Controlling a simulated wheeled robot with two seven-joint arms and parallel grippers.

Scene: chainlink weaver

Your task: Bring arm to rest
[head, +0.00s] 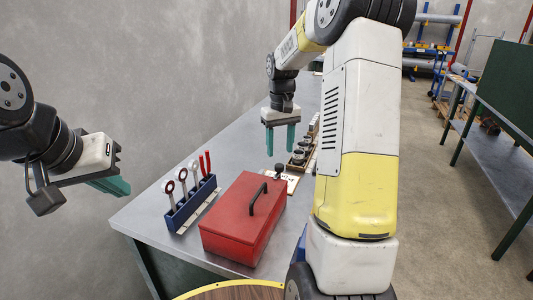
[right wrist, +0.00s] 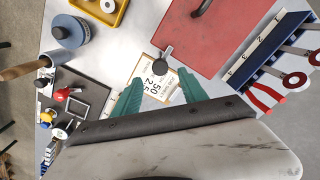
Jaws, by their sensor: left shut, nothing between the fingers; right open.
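My left gripper (head: 110,187), with teal fingers, is shut and empty in the air left of the bench in the head view. My right gripper (head: 280,140) is open and empty, pointing down above the bench behind the red toolbox (head: 240,228). In the right wrist view its teal fingers (right wrist: 163,92) are spread apart over a printed card (right wrist: 158,88) and a dark round-headed object (right wrist: 159,67). Nothing is between the fingertips. My right arm's large white and yellow link hides part of the bench in the head view.
A blue rack (head: 192,205) with ring-ended tools and red pliers (head: 207,163) stands left of the toolbox. The right wrist view shows a blue round container (right wrist: 70,32), a yellow bin (right wrist: 100,10) and a dark tray (right wrist: 88,93). A grey wall (head: 130,80) borders the bench.

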